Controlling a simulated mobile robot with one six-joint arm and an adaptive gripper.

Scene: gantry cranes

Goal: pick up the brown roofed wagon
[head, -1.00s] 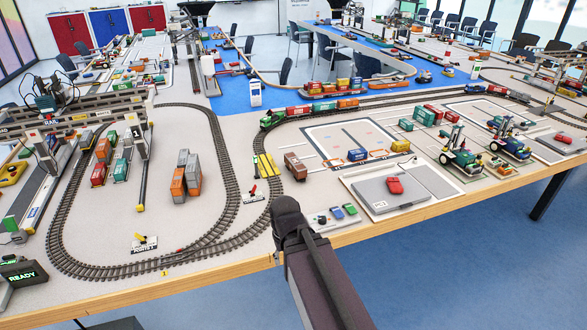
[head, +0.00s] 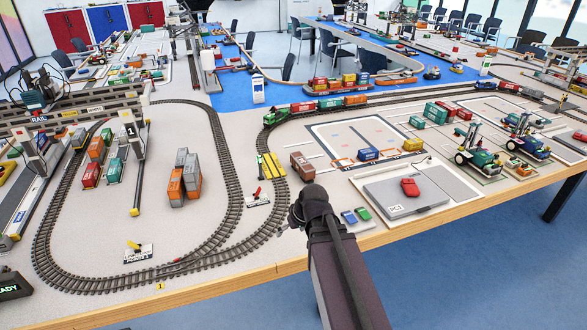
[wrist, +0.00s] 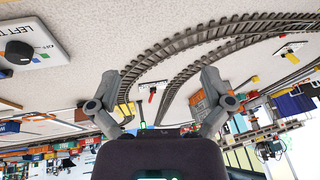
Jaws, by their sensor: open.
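The brown roofed wagon (head: 302,165) stands upright on the table in the head view, just right of the yellow strips beside the curved track. It stands apart from its neighbours. My arm reaches up from the bottom of the head view, its near part ending just below the wagon. My gripper is mostly hidden behind that arm part there. I cannot pick out the brown wagon in the wrist view.
Blue and yellow containers (head: 368,154) stand right of the wagon. Orange and grey containers (head: 184,178) stand inside the track loop. A lever plate (head: 258,198) lies left of my arm.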

